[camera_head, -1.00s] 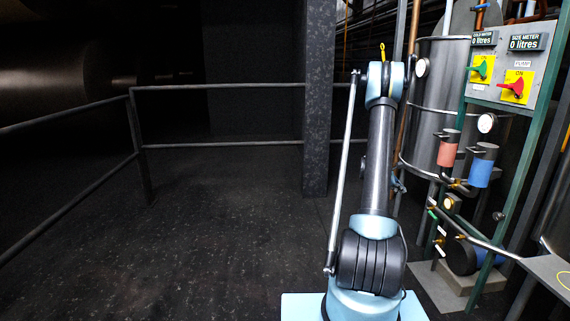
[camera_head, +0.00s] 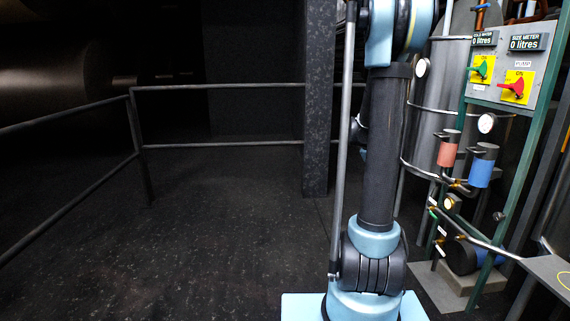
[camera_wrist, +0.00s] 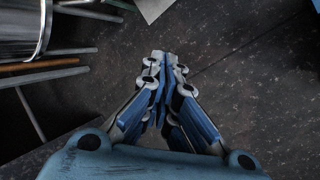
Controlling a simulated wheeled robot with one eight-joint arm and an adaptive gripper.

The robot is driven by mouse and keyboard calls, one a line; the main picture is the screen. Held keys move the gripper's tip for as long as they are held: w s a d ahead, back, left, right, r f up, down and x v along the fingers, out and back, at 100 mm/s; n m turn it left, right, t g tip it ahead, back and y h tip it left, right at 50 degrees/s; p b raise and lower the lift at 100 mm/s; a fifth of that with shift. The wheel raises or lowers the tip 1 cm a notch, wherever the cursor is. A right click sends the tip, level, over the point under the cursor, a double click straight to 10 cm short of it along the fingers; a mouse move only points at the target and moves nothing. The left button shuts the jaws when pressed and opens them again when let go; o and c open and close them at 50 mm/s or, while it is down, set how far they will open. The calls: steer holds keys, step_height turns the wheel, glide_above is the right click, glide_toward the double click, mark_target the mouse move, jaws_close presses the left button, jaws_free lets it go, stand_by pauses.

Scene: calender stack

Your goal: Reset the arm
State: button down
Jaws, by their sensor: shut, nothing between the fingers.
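My gripper (camera_wrist: 163,58) shows in the wrist view with its blue and grey fingers together at the tips. It is shut and holds nothing, above the dark speckled floor. In the head view my arm stands upright at the right of centre, on a light blue base. The upper end of the arm runs out of the top of the picture, and my gripper is not seen there.
A metal tank (camera_head: 440,100) and a control panel (camera_head: 512,65) with green and red switches stand at the right. Red (camera_head: 448,152) and blue (camera_head: 481,168) canisters hang below. A railing (camera_head: 220,86) crosses the left. The floor (camera_head: 220,240) between is clear.

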steer(key=s+a+f+m+y, duration=0.1)
steer(key=s+a+m+y, duration=0.1)
steer(key=s+a, duration=0.5)
steer(key=s+a+f+m+y, duration=0.2)
steer(key=s+a, duration=0.4)
steer(key=s, duration=1)
steer(key=s+a+f+m+y, duration=0.1)
steer(key=s+a+f+m, duration=0.1)
steer(key=s+a+m, duration=0.2)
steer(key=s+a, duration=0.3)
steer(key=s, duration=0.5)
steer(key=shift+a+g+y, duration=0.3)
steer(key=shift+y, duration=0.1)
steer(key=shift+f, duration=0.1)
steer(key=shift+w+f, duration=0.15)
steer(key=shift+w, duration=0.25)
steer(key=shift+s, duration=0.1)
